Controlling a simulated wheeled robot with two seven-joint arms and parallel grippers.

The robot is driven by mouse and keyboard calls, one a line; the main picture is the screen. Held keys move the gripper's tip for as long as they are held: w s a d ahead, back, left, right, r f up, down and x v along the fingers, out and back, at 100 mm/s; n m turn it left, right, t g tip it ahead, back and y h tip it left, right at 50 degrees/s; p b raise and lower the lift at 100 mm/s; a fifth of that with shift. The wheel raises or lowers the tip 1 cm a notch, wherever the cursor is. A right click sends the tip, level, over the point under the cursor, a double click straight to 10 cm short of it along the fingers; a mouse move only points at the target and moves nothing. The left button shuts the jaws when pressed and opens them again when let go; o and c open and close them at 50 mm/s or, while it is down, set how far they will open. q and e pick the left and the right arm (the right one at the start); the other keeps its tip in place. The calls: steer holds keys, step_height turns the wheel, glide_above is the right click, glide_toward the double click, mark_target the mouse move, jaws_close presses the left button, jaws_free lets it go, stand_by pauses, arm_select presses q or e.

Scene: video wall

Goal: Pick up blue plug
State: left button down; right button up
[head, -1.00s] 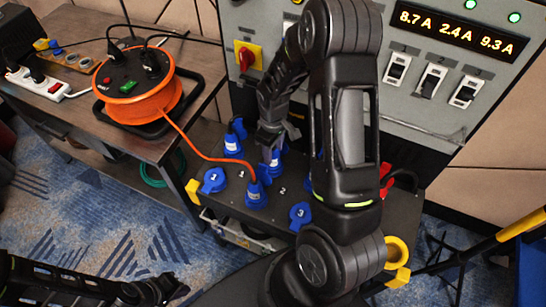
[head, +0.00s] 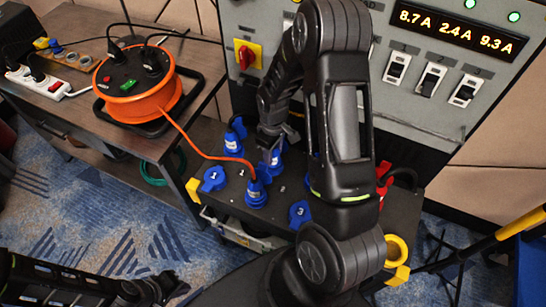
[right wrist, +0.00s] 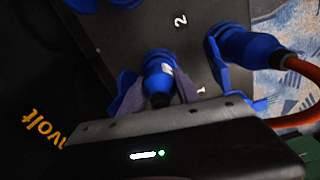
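Several blue plugs and caps sit on a dark socket box top (head: 325,243). One blue plug with a black rear end (right wrist: 160,78) is between the fingers of my right gripper (right wrist: 160,88). The fingers are close on both sides; whether they press on it is unclear. In the head view this right gripper (head: 271,147) points down at the box, partly hidden. Another blue plug (head: 257,192) carries an orange cable, and it also shows in the right wrist view (right wrist: 236,48).
An orange cable reel (head: 135,95) and a white power strip (head: 45,82) are on the wooden table at left. A grey panel with switches (head: 433,80) stands behind. A yellow rail is at right.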

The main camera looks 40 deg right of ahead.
jaws_close()
steer(key=shift+r, duration=0.1)
step_height(320, 180, up, 18)
steer(key=b, duration=0.1)
stand_by(0.8)
stand_by(0.5)
